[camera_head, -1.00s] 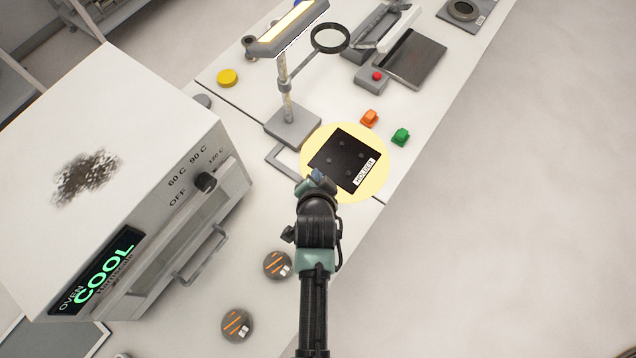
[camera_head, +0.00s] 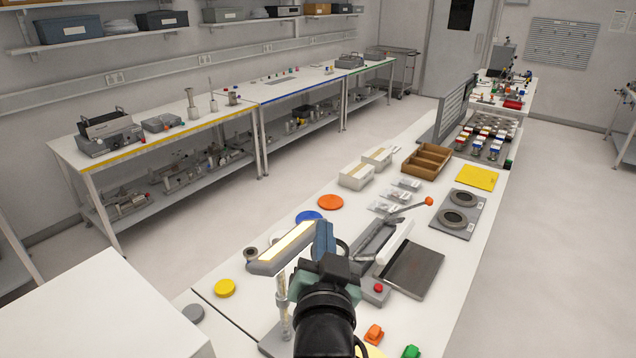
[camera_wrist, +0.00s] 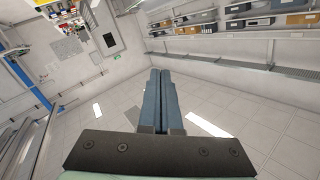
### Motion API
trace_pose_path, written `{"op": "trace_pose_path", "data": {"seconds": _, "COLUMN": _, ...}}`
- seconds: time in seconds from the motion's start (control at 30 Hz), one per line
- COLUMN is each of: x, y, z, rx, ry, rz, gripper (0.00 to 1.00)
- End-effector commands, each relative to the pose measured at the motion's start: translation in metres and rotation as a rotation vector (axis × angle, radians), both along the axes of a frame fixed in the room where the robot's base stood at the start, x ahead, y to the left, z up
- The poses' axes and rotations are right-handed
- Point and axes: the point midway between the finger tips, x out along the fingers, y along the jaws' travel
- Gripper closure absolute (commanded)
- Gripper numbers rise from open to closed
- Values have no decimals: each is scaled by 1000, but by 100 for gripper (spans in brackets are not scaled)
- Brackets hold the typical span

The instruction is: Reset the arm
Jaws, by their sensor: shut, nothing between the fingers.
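My gripper (camera_head: 324,240) is raised in front of the head camera, above the bench with the lamp. It holds nothing. In the wrist view its two blue fingers (camera_wrist: 166,100) lie together, shut, pointing out over the open room and the floor. My dark arm comes up from the bottom of the head view and hides part of the bench and the lamp stand behind it.
The lit lamp (camera_head: 285,250) stands close to my gripper at its left. A grey-black plate (camera_head: 413,268), an orange block (camera_head: 374,334) and a green block (camera_head: 411,352) lie to the right. A wooden tray (camera_head: 426,160) is farther back. Free floor (camera_head: 560,260) is at the right.

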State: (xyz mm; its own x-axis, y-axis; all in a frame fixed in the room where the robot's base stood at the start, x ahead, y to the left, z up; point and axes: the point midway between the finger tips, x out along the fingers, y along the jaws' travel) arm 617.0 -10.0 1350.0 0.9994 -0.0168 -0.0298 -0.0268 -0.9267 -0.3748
Motion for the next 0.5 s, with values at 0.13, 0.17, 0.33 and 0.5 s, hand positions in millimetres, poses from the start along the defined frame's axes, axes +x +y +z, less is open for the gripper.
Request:
{"op": "trace_pose_path", "data": {"seconds": 0.13, "x": -25, "y": 4, "z": 113, "rx": -129, "ry": -273, "rz": -5, "gripper": 100}}
{"op": "trace_pose_path", "data": {"seconds": 0.17, "x": -34, "y": 5, "z": 134, "rx": -155, "ry": -326, "rz": -10, "gripper": 100}}
{"op": "trace_pose_path", "data": {"seconds": 0.33, "x": -100, "y": 8, "z": 233, "rx": -279, "ry": -601, "rz": -61, "gripper": 100}}
{"op": "trace_pose_path", "data": {"seconds": 0.5, "x": -156, "y": 9, "z": 285, "rx": -354, "ry": -772, "rz": -117, "gripper": 100}}
